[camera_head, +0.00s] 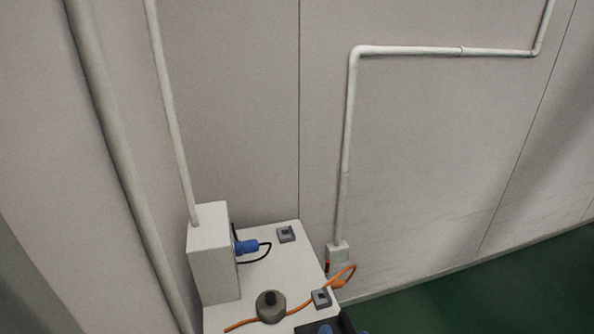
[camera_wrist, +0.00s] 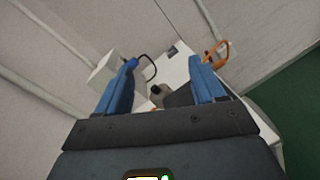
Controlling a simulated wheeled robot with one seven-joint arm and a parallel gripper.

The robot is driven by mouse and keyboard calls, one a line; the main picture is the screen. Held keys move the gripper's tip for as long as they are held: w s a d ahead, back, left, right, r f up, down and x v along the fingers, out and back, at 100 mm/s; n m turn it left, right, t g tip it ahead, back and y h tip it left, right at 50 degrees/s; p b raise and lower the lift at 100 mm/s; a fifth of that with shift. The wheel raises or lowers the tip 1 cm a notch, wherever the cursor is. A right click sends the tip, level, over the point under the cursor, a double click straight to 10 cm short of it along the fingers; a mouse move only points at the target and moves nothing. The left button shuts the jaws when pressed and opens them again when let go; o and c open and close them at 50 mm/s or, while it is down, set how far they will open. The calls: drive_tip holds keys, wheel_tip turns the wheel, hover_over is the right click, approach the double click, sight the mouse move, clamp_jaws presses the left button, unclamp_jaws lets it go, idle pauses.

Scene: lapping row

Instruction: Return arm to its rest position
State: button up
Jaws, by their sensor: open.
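My gripper (camera_wrist: 162,80) shows in the wrist view with its two blue fingers spread apart. Nothing is between the fingers. Beyond them is a white table (camera_wrist: 176,72) with a grey round piece with a black knob (camera_wrist: 157,92). In the head view, a dark part with blue on it shows at the bottom edge, in front of the table (camera_head: 262,268); it looks like part of my arm or gripper, mostly cut off. The rest of my arm is out of view.
A white box (camera_head: 213,262) with a blue plug (camera_head: 246,247) and black cable stands on the table's left. The knobbed piece (camera_head: 270,306), an orange cable (camera_head: 300,305) and small grey blocks (camera_head: 286,234) lie there too. Walls with pipes (camera_head: 347,150) stand behind; green floor (camera_head: 450,295) is clear at right.

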drive_tip(key=s+d+f+n+h+b, duration=0.1)
drive_tip(key=s+d+n+b, duration=0.1)
drive_tip(key=s+d+n, duration=0.5)
drive_tip(key=s+d+f+n+h+b, duration=0.1)
drive_tip(key=s+d+n, duration=0.3)
drive_tip(key=s+n, duration=0.6)
drive_tip(key=s+d+r+n+g+b, duration=0.1)
drive_tip(key=s+n+b, duration=0.1)
drive_tip(key=s+n, duration=0.5)
drive_tip(key=s+d+r+n+g+b, duration=0.1)
drive_tip(key=s+n, duration=0.6)
drive_tip(key=n, duration=0.9)
drive_tip(key=shift+s+d+r+g+b, duration=0.25)
drive_tip(key=shift+r+g+b, duration=0.1)
drive_tip(key=shift+r+g, duration=0.1)
drive_tip(key=shift+w, duration=0.1)
